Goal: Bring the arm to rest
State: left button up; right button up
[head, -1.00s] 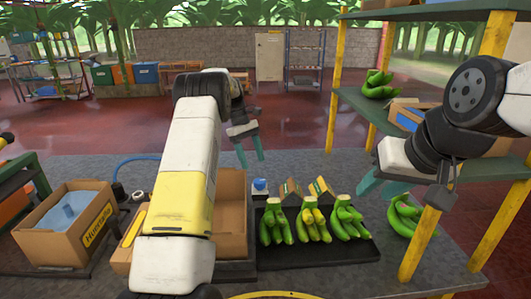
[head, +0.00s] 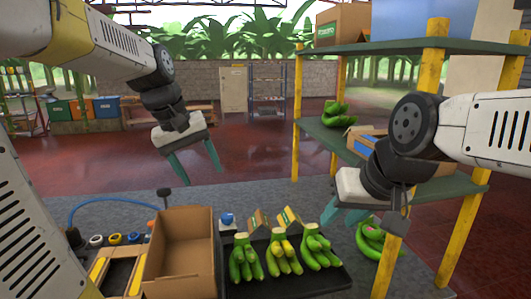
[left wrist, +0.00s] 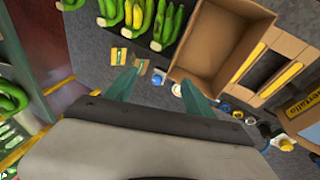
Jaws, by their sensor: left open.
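My left gripper (head: 199,168) hangs above the far edge of the grey worktop (head: 260,196) in the head view, its teal fingers spread and empty. In the left wrist view the fingers (left wrist: 160,92) are apart, with nothing between them. My right gripper (head: 349,215) is at the right, beside the shelf and above the worktop. Its fingers look apart and hold nothing visible, though part of it is hidden by its own wrist.
Several green banana bunches (head: 284,255) lie on a black tray (head: 335,281). An open cardboard box (head: 180,255) stands left of it. A shelf (head: 345,138) with yellow posts (head: 297,120) stands near my right arm. Another bunch (head: 372,240) lies right of the tray.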

pick_arm(q)
jog(key=s+d+f+m+t, duration=0.1)
jog(key=s+f+m+t, duration=0.2)
jog(key=s, duration=1.1)
jog(key=shift+f+m+y, duration=0.25)
jog(key=shift+m+y, duration=0.05)
jog(key=shift+m, duration=0.3)
